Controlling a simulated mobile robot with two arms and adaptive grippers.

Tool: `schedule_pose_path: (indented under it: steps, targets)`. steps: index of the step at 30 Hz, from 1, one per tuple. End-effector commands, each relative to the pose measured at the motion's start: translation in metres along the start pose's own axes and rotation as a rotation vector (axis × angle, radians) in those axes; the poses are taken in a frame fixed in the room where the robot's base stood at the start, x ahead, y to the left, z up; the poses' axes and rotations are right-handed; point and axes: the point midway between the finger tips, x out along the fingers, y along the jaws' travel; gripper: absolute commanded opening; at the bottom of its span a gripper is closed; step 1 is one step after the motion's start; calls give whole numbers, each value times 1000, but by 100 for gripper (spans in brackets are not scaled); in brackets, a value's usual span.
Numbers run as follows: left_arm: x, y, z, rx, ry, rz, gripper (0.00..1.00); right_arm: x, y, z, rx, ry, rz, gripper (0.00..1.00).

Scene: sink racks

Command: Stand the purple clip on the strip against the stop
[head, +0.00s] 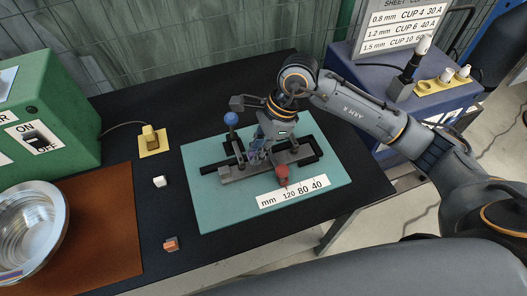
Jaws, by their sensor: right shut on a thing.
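My right gripper (258,153) is over the middle of the fixture on the teal mat (207,206), fingers pointing down and shut. Between its fingers is a small bluish-purple piece, the purple clip (256,155), mostly hidden by the fingers. The grey strip (291,156) runs across the fixture under the gripper. I cannot tell whether the clip touches the strip. Which part is the stop is not clear; a dark grey block (225,173) sits at the strip's left end. My left gripper is not in view.
A blue-knobbed lever (231,119) and a red knob (281,171) flank the gripper. A white block (160,181), an orange block (171,244) and a metal bowl (30,225) stand left.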

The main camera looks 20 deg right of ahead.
Motion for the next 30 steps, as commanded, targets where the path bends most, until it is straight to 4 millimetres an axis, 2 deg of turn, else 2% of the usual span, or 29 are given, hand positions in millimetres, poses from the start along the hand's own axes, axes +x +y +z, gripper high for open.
schedule_pose_path:
  steps: [3, 10, 15, 18, 29, 30]
  targets:
    - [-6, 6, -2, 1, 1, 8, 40, 8, -7, -14, 2, 0, 0, 0]
    - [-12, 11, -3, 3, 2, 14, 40, 19, -15, -31, 4, 0, 1, 0]
    - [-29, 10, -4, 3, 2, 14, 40, 40, -15, -38, 3, -2, 1, 0]
    - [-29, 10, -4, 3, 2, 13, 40, 47, -15, -41, 0, -1, -1, 0]
    - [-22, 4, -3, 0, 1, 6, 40, 52, -16, -43, -1, 0, -3, 0]
    - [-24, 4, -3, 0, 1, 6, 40, 51, -16, -43, -1, 0, -2, 18]
